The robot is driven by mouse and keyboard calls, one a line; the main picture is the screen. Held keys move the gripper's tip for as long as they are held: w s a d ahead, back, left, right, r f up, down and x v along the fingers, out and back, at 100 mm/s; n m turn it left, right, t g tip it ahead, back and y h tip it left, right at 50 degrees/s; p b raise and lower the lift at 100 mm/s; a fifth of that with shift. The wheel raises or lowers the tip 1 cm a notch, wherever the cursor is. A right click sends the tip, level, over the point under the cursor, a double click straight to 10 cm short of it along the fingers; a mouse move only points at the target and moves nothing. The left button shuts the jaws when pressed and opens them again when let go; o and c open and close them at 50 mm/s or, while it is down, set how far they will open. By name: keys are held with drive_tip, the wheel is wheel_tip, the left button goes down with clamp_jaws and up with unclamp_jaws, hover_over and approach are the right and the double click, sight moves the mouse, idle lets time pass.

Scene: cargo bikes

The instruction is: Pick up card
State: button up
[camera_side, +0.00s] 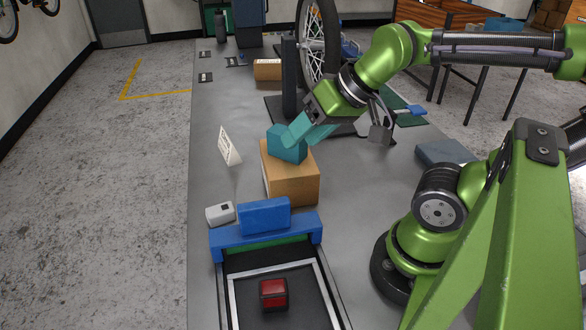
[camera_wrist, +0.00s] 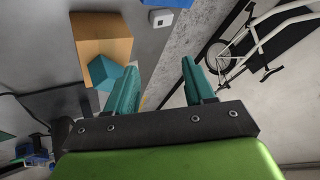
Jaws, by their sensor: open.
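The white card (camera_side: 229,146) with dark print stands tilted near the left edge of the grey bench in the side view. I cannot clearly make it out in the wrist view. My gripper (camera_side: 302,136) has teal fingers and is to the right of the card, over the cardboard box. In the wrist view my gripper (camera_wrist: 160,66) is open, with a gap between the fingers and nothing seen held. A teal block (camera_side: 284,144) sits on the cardboard box (camera_side: 291,178). In the side view the fingers overlap the block, so I cannot tell whether they touch.
A blue block (camera_side: 264,216) and a small white device (camera_side: 220,213) are in front of the box. A framed tray (camera_side: 234,298) holds a red block (camera_side: 273,294). A bike wheel (camera_side: 318,45) stands behind. The bench (camera_side: 212,120) is clear left of the card.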

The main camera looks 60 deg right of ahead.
drive_tip(key=m+g+h, duration=0.2)
drive_tip(key=g+h, duration=0.1)
drive_tip(key=h, duration=0.1)
hover_over(227, 137)
drive_tip(key=s, duration=0.1)
wheel_tip(227, 137, down, 16)
drive_tip(key=shift+a+r, duration=0.15)
drive_tip(key=shift+s+x, duration=0.2)
drive_tip(key=shift+x, duration=2.5)
drive_tip(key=shift+f, duration=0.3)
